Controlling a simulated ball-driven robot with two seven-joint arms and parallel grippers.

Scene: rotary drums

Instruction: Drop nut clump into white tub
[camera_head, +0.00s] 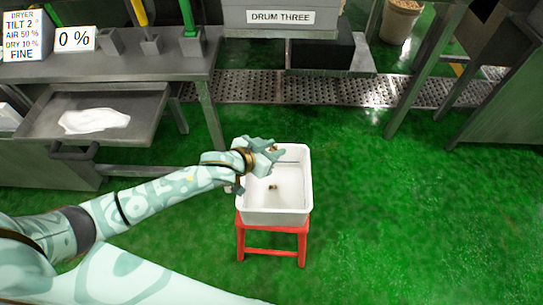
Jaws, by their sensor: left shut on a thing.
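The white tub (303,185) stands on a red stool (270,228) on the green floor. My left gripper (274,152) is over the far left part of the tub's opening, seen from above. It is shut on a small brown thing, which looks like the nut clump (273,148) and is mostly hidden by the fingers. Another small brown lump or spot (272,187) shows on the tub's inside; it is too small to tell what it is. My right gripper is not in view.
A metal bench (130,66) with signs stands at the back left, with a tray (140,103) holding a white patch below it. A floor grating (300,88) runs under the drum three machine (280,17). The green floor right of the tub is clear.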

